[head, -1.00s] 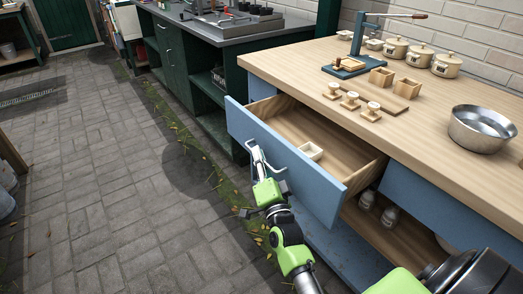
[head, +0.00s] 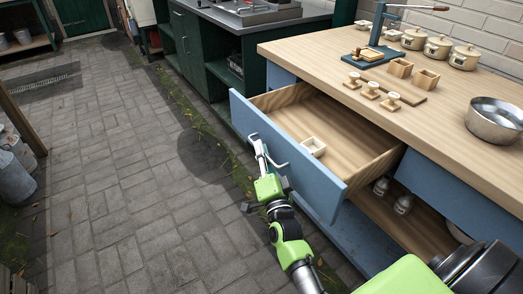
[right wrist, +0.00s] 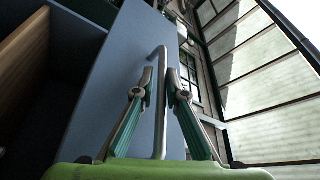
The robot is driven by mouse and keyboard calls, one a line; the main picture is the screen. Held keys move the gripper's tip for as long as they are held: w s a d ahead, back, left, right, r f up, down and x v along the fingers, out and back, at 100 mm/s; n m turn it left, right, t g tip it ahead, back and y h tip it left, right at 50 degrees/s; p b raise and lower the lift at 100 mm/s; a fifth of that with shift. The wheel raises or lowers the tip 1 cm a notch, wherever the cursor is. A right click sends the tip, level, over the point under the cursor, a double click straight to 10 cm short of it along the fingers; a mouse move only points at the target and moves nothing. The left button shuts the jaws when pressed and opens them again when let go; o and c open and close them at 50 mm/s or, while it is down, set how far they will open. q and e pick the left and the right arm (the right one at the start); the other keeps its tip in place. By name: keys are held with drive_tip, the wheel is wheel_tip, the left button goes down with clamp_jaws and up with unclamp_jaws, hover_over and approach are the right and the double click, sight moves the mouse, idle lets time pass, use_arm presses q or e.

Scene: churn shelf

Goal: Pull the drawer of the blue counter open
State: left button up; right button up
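The blue counter (head: 440,185) with a pale wooden top is on the right in the head view. Its drawer (head: 312,182) is pulled well out, with a blue front and a wooden inside. A small white box (head: 313,147) sits in it near the front. My right gripper (head: 266,160) is at the metal handle (head: 258,143) on the drawer's front. In the right wrist view, the two fingers of my right gripper (right wrist: 160,80) close on either side of the upright handle bar (right wrist: 160,120). My left gripper is not in view.
On the countertop are a metal bowl (head: 494,120), several lidded pots (head: 437,47), a blue press (head: 376,52) and small wooden pieces. A dark green unit (head: 203,58) stands beyond. The paved floor (head: 130,170) at left is clear.

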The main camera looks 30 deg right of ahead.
drive_tip(key=shift+s, duration=0.1)
drive_tip(key=v, duration=1.2)
idle(0.4)
